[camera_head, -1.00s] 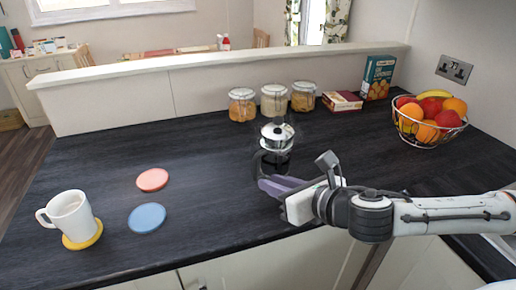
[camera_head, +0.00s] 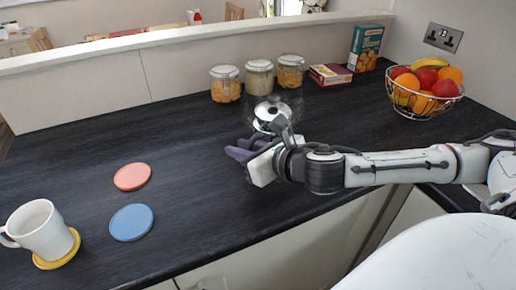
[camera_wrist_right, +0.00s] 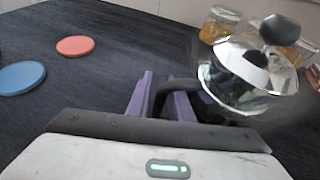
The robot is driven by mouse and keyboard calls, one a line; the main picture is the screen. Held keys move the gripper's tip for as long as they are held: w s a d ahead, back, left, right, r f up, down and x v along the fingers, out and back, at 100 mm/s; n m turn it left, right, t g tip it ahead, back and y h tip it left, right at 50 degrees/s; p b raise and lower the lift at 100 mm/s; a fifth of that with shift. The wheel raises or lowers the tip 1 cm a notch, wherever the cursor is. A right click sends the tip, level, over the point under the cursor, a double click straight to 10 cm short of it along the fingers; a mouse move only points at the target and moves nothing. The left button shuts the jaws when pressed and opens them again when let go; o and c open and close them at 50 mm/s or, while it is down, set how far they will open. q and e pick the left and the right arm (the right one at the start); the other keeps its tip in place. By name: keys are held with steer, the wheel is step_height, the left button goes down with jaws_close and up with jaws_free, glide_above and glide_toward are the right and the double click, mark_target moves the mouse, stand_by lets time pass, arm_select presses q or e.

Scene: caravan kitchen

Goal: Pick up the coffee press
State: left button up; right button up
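The coffee press (camera_head: 272,109) stands on the dark worktop, with a shiny domed lid and clear glass body. My gripper and wrist hide its lower part in the head view. The right wrist view shows its lid and black knob (camera_wrist_right: 247,62) to the right of the fingers. Its black handle (camera_wrist_right: 172,84) reaches left, between the two purple fingers. My right gripper (camera_head: 240,148) is at the press's near left side. Its fingers (camera_wrist_right: 162,98) are apart around the handle; firm contact is not visible. My left gripper is not in view.
Three glass jars (camera_head: 259,78), a red box (camera_head: 331,75) and a teal box (camera_head: 365,47) stand behind the press. A wire fruit bowl (camera_head: 424,88) is at right. A red coaster (camera_head: 132,176), a blue coaster (camera_head: 131,222) and a white mug (camera_head: 40,230) are at left.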

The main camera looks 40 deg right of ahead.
steer(key=shift+w+f, duration=0.15)
steer(key=shift+w, duration=0.2)
steer(key=shift+s+r, duration=0.2)
steer(key=shift+c, duration=0.3)
jaws_close()
stand_by(0.6)
steer(key=shift+w+d+r, duration=0.1)
